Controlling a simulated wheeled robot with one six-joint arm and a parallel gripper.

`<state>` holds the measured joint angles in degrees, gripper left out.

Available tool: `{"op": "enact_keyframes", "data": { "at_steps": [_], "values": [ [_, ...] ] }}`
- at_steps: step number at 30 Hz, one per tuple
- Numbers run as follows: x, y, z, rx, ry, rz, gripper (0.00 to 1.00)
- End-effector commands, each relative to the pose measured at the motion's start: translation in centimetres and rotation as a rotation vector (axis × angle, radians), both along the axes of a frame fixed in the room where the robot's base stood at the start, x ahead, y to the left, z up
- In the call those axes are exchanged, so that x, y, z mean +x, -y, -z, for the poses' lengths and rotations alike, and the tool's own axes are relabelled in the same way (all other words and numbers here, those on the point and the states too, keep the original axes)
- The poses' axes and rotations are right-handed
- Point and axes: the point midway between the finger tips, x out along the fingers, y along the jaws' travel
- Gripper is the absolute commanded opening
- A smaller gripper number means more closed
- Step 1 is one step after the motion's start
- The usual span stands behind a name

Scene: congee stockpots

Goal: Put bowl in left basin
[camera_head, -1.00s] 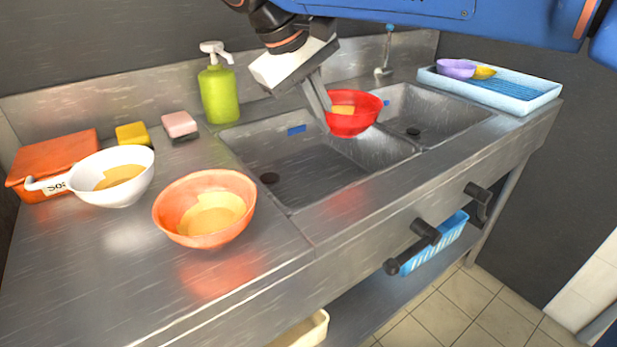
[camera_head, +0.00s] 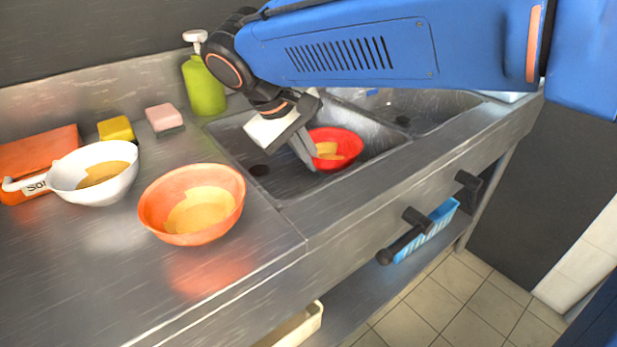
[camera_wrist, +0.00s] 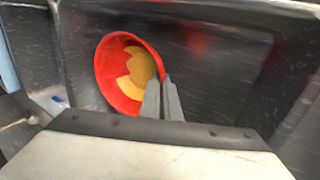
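The red bowl (camera_head: 346,146) with a yellow-tan patch inside is at the left basin (camera_head: 279,185), toward its right side. My gripper (camera_head: 308,155) reaches down to the bowl's left rim. In the wrist view the two fingers (camera_wrist: 162,100) are close together at the rim of the red bowl (camera_wrist: 112,72), which looks tilted. The fingers appear to pinch the rim. Whether the bowl touches the basin floor cannot be told. The right basin (camera_head: 418,108) lies beyond, partly hidden by my arm.
An orange bowl (camera_head: 176,205) and a white bowl (camera_head: 75,190) stand on the counter at left. A green soap bottle (camera_head: 204,90), a yellow sponge (camera_head: 116,129) and a pink sponge (camera_head: 163,117) stand behind.

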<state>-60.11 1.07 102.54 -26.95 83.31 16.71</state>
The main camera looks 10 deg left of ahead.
Motion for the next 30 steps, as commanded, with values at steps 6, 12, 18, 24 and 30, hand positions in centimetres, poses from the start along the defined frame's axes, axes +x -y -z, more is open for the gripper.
{"op": "enact_keyframes", "data": {
  "at_steps": [6, 12, 18, 24, 30],
  "values": [
    [0.0, 0.0, 1.7, 0.000, 0.000, -0.001, 0.00],
    [0.0, 0.0, 3.8, -0.002, -0.001, 0.000, 0.00],
    [0.0, 0.0, 5.3, 0.001, 0.001, 0.000, 0.00],
    [0.0, 0.0, 5.3, 0.001, 0.001, 0.000, 0.00],
    [0.0, 0.0, 5.5, 0.001, 0.001, 0.000, 0.21]
  ]
}}
